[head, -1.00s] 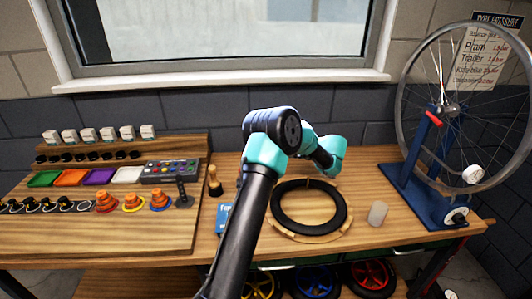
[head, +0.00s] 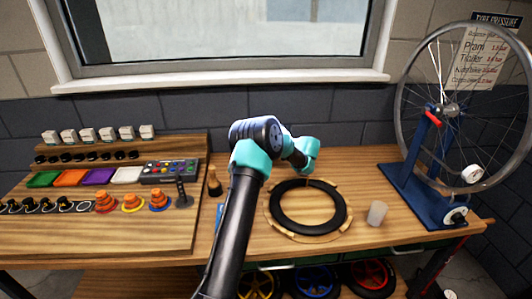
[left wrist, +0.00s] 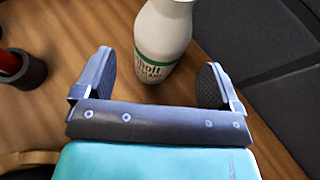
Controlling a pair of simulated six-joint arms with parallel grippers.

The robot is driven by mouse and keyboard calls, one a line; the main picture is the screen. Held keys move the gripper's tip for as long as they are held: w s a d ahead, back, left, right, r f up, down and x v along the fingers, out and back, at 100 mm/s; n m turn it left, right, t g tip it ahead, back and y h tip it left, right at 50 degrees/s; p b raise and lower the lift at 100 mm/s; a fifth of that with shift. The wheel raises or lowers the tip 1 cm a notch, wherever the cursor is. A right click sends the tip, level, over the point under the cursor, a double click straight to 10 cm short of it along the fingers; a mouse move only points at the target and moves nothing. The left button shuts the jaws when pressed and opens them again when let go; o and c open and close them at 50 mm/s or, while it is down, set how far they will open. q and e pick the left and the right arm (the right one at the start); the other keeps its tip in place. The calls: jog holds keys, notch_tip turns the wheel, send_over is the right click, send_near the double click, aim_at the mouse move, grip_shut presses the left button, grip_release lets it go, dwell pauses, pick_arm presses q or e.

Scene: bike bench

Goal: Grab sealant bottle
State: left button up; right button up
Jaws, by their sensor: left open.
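The sealant bottle (left wrist: 163,42) is white with a green band and dark lettering, at the top middle of the left wrist view. My left gripper (left wrist: 158,62) is open, with one finger on each side of the bottle's lower part in the picture. I cannot tell whether either finger touches it. In the head view the bottle and the gripper's fingers are hidden behind my left arm. My right gripper is not in view.
A black tyre (head: 275,205) lies on the bench right of my arm, with a pale cup (head: 377,213) beside it. A wheel stand (head: 425,185) is at the right. A parts board (head: 100,230) fills the left. A dark cup (left wrist: 28,75) stands left of the gripper.

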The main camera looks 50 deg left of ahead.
pick_arm(q)
jog(key=shift+x, duration=2.6)
jog(key=shift+s, duration=0.1)
jog(key=shift+c, duration=0.3)
jog(key=c, duration=1.1)
